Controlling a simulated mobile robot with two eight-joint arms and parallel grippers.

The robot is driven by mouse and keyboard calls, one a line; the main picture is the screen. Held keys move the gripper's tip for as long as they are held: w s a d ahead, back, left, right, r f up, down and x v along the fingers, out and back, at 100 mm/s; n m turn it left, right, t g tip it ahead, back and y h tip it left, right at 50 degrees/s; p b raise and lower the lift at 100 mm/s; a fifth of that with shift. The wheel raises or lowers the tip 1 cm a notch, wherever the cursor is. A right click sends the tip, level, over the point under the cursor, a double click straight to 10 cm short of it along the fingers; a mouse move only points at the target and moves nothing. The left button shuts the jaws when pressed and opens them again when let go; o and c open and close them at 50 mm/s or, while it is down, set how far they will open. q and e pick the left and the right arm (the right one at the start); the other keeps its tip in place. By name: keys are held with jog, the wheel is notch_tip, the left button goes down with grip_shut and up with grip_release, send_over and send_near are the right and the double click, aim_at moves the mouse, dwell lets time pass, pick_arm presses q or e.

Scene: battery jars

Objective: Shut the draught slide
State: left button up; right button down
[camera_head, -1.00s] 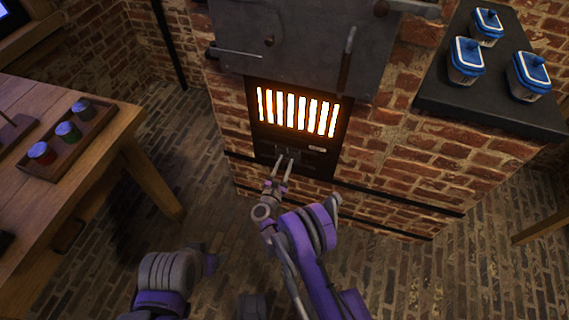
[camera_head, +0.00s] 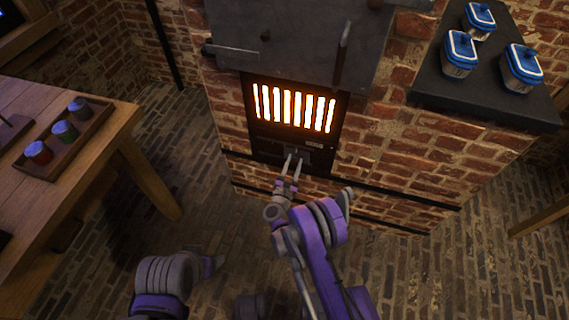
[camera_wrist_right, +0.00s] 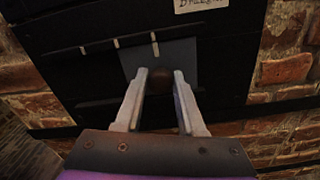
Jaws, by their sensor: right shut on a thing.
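The draught slide (camera_wrist_right: 182,52) is a grey plate in a dark slot low on the furnace front, below the glowing grate. The head view shows the right gripper (camera_head: 294,158) reaching the slide from below; the fingers partly hide the slide there. Pale marks (camera_wrist_right: 116,43) run along the panel left of and over the plate.
The glowing grate (camera_head: 294,107) is just above the slide, with a pale label (camera_head: 314,144) between. Several blue-lidded jars (camera_head: 460,54) stand on the dark ledge (camera_head: 440,102) at right. A wooden table (camera_head: 100,150) with a tray of small jars is at left.

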jog(key=shift+s+d, duration=0.1)
jog(key=shift+d, duration=0.1)
jog(key=c, duration=0.5)
grip_release()
jog(key=shift+d, duration=0.15)
jog(key=shift+s+a, duration=0.3)
jog(key=shift+s, duration=0.1)
jog(key=b+v, duration=0.1)
jog(key=v, duration=0.9)
jog(key=shift+d+r, duration=0.1)
